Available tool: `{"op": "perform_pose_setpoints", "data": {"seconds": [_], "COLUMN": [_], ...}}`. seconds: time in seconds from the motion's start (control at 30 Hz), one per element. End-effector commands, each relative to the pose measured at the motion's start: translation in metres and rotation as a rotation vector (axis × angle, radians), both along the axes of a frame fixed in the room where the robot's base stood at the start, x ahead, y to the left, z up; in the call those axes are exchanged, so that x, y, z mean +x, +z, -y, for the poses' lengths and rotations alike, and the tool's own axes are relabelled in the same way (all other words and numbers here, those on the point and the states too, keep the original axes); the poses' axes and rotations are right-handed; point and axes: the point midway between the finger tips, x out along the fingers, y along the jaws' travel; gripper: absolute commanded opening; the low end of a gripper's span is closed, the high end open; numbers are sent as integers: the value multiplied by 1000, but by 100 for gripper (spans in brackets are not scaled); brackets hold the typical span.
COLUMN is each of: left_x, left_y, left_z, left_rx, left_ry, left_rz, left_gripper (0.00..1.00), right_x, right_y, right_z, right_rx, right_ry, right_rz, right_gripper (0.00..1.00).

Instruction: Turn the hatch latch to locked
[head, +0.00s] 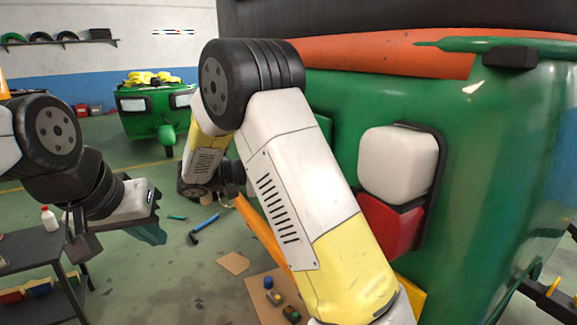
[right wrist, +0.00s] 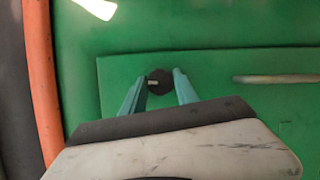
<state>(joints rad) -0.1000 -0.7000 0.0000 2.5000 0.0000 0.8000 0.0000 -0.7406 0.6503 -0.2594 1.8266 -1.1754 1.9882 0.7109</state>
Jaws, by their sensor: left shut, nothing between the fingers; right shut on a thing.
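The hatch latch (right wrist: 160,88) is a small round black knob with a short pale mark, near the left edge of the green hatch panel (right wrist: 215,68) in the right wrist view. My right gripper (right wrist: 159,78) has its two teal fingers on either side of the knob and is shut on it. The lower part of the knob is partly hidden by the gripper body. In the head view my right arm hides the latch and this gripper. My left gripper (head: 148,234) is shut and empty, low at the left, away from the hatch.
A pale bar handle (right wrist: 278,78) is on the hatch to the right of the latch. The green rickshaw body (head: 490,150) with its white and red lamp (head: 398,165) fills the right. A dark shelf (head: 40,245) stands at left. A hammer (head: 203,228) and cardboard lie on the floor.

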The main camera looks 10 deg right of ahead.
Motion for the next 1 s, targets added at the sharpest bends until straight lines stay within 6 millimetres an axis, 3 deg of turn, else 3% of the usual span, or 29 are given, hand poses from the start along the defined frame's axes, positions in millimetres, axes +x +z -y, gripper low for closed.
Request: {"op": "perform_pose_setpoints", "data": {"seconds": [0.6,0.63,0.7,0.73,1.0], "left_x": [0,0,0,0,0], "left_y": [0,0,0,0,0], "left_z": [0,0,0,0,0], "left_rx": [0,0,0,0,0], "left_ry": [0,0,0,0,0], "left_rz": [0,0,0,0,0], "left_gripper": [0,0,0,0,0], "right_x": [1,0,0,0,0], "right_y": [-1,-1,-1,-1,0], "right_z": [0,0,0,0,0], "right_rx": [-14,-14,-14,-14,-14], "right_ry": [3,3,3,2,1], "right_rz": [-39,-39,-39,-39,-38], "right_gripper": [0,40,53,57,57]}}
